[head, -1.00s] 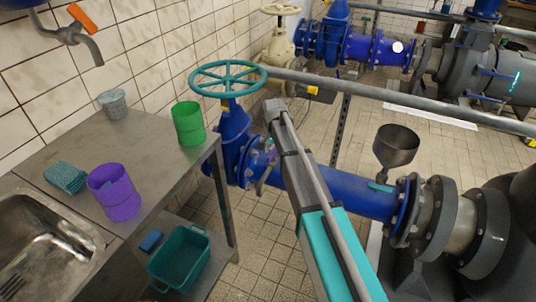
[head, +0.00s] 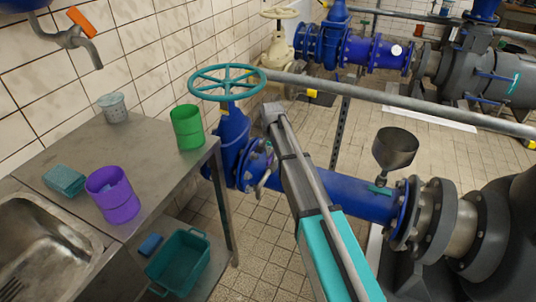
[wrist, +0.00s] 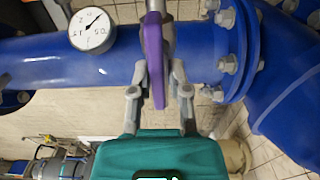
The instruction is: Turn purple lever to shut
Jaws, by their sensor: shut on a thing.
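The purple lever (wrist: 154,45) shows in the wrist view, running top to bottom across the blue pipe (wrist: 45,62). A metal stem is beside its upper part. My gripper (wrist: 159,78) has one grey finger on each side of the lever's lower end and is shut on it. In the head view my arm covers this spot, and the lever cannot be made out there. Part of the gripper (head: 264,178) shows beside the blue pipe's left flange.
A round pressure gauge (wrist: 92,31) sits left of the lever, and a bolted flange (wrist: 228,50) is close on its right. In the head view, a teal handwheel (head: 228,83) stands left of my arm. A steel table (head: 140,150) holds a purple container (head: 113,197) and a green one (head: 187,128).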

